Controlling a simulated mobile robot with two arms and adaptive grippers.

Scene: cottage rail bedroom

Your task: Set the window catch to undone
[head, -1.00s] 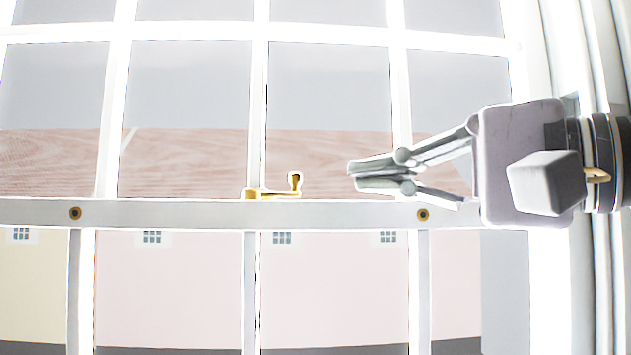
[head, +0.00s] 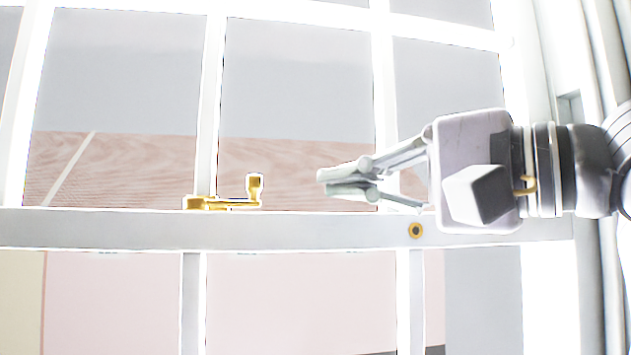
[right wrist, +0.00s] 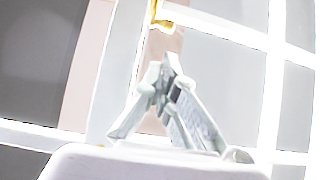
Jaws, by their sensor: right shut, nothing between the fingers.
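The brass window catch (head: 222,203) sits on the white meeting rail at the middle of the window. Its arm points right and ends in an upright knob (head: 255,187). My right gripper (head: 322,183) comes in from the right with its fingertips shut and empty. They are a short gap to the right of the knob, at about its height in the head view. In the right wrist view the shut fingertips (right wrist: 168,62) point toward part of the brass catch (right wrist: 158,14), which is cut off by the top edge. My left gripper is not in view.
The white meeting rail (head: 110,228) runs across the window, with a brass round fitting (head: 416,230) on it below my right gripper. White glazing bars divide the panes. The window's side frame (head: 560,60) stands at the right. The space left of the catch is clear.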

